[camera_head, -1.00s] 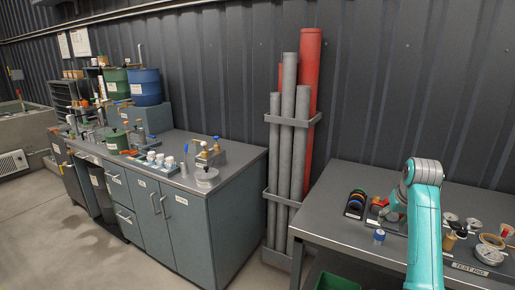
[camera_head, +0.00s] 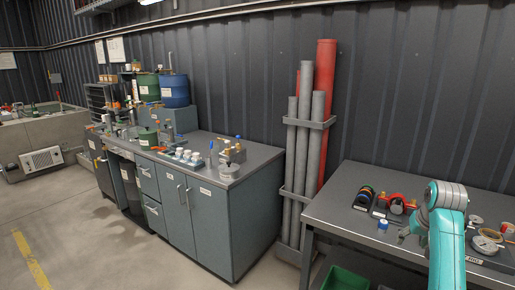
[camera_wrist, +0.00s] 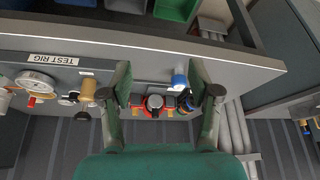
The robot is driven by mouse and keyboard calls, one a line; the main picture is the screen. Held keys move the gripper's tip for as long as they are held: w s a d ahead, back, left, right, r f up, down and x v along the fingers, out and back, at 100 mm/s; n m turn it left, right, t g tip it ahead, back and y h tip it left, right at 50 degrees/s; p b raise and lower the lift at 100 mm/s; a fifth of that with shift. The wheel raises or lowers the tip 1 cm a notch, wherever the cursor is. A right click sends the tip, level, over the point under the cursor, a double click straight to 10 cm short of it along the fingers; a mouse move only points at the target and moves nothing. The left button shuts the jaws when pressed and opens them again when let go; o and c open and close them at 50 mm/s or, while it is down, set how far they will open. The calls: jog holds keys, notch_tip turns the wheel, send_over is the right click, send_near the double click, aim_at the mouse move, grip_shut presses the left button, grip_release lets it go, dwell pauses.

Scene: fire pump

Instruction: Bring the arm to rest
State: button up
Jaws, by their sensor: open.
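My arm (camera_head: 446,235) is teal with a grey joint and stands over the right-hand table in the head view, bent at its top. My gripper (camera_wrist: 162,85) shows in the wrist view with its two dark green fingers spread wide apart. Nothing is held between them. Beyond the fingers in that view are a red fitting (camera_wrist: 153,103) and a small blue-capped bottle (camera_wrist: 180,80), both apart from the fingers as far as I can tell.
The table (camera_head: 345,208) carries a red valve fitting (camera_head: 397,204), coloured rings (camera_head: 364,197), a blue-capped bottle (camera_head: 383,226) and gauges (camera_head: 487,242). A rack of pipes (camera_head: 303,140) stands left of it. A grey cabinet (camera_head: 215,225) stands further left. A green bin (camera_head: 345,279) is below the table.

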jog(key=s+a+f+t, duration=0.1)
jog(key=s+a+f, duration=0.3)
jog(key=f, duration=0.5)
jog(key=s+a+f+n+t, duration=0.1)
jog(key=s+a+f, duration=0.35)
jog(key=f, duration=0.45)
jog(key=s+a+f+t, duration=0.1)
jog(key=s+a+f, duration=0.35)
jog(key=f, duration=0.45)
jog(key=s+a+f+t, duration=0.2)
jog(key=s+a+f, duration=0.25)
jog(key=s, duration=0.45)
jog(key=s+a+r+n+t, duration=0.1)
jog(key=s+a, duration=0.3)
jog(key=s, duration=0.6)
jog(key=s+a+r+n+t, duration=0.15)
jog(key=s+a, duration=0.25)
jog(key=s, duration=0.5)
jog(key=s+a+r+t+y, duration=0.1)
jog(key=s+a+r+t, duration=0.1)
jog(key=s+r, duration=1.4)
jog(key=shift+s+a+r+t, duration=0.35)
jog(key=shift+s, duration=0.3)
